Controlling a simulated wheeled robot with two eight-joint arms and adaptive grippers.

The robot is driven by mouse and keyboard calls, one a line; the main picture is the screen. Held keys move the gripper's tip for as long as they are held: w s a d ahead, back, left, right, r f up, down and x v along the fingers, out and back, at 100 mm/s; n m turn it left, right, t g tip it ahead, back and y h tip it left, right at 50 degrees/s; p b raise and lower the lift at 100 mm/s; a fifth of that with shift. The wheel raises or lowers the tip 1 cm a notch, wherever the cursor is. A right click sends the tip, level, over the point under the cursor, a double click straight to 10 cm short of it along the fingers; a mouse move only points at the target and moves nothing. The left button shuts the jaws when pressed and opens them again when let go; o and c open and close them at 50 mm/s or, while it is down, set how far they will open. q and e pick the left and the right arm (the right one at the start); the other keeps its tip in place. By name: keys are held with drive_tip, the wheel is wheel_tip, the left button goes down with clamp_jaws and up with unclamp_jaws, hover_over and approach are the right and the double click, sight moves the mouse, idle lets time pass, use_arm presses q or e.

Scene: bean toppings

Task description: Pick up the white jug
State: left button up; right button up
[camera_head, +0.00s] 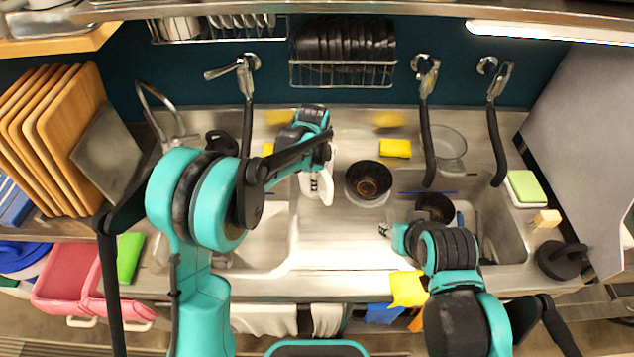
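The white jug (327,188) stands on the steel counter between the left sink and a dark bowl, partly hidden under my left forearm and wrist. My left gripper (315,186) points down right at the jug and overlaps it in the picture. Whether its fingers are closed on the jug or only beside it is not clear. My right gripper (384,230) is over the counter at the left edge of the right sink, apart from the jug. Its fingers are too small to read.
A dark bowl (369,182) stands just right of the jug, and another dark bowl (436,206) is by the right sink. A clear glass bowl (450,143) and a yellow sponge (395,148) lie behind. Black-hosed faucets (427,130) reach over the counter. Bare counter (340,245) lies in front.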

use_arm(q)
clamp_jaws()
